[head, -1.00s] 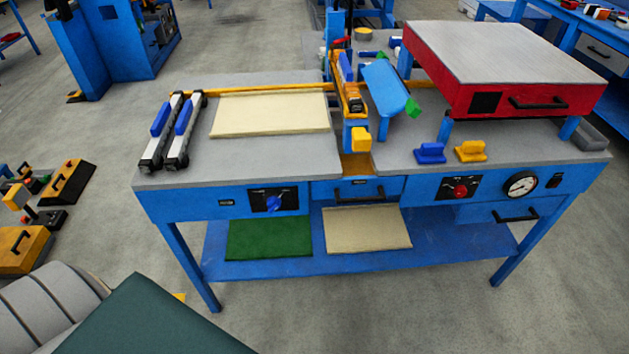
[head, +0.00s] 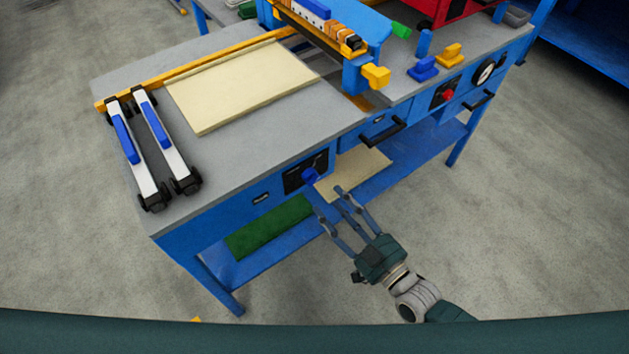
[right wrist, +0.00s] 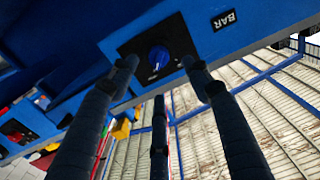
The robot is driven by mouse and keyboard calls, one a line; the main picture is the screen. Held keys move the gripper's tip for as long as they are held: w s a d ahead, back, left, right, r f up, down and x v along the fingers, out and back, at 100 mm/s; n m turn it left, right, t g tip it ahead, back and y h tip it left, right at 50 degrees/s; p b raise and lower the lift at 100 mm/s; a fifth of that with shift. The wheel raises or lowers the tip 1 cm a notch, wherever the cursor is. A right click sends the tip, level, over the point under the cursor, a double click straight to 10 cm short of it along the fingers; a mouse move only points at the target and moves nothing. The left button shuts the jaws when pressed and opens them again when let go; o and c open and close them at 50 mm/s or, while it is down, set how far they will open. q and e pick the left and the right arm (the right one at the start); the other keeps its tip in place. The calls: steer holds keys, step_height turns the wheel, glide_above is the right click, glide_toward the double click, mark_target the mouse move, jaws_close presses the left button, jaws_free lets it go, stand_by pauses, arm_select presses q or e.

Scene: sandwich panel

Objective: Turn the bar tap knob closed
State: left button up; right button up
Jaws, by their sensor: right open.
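The bar tap knob (head: 309,175) is blue and sits on a black plate on the blue front panel of the bench. It also shows in the right wrist view as a blue knob (right wrist: 159,57), beside a small label reading BAR (right wrist: 224,19). My right gripper (head: 332,202) is open and empty in front of the panel, with its fingers pointing toward the knob. In the right wrist view its fingers spread around the knob's place in the picture, and the knob shows between them, apparently untouched. My left gripper is not in view.
The grey bench top (head: 240,150) holds a cream panel (head: 235,85) and two white bars with blue grips (head: 122,140). A drawer handle (head: 385,134) juts out right of the knob. A lower shelf (head: 405,175) holds a green sheet (head: 268,227). The floor at right is clear.

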mark_target(315, 182)
steer(key=x, duration=0.8)
steer(key=shift+w, duration=0.2)
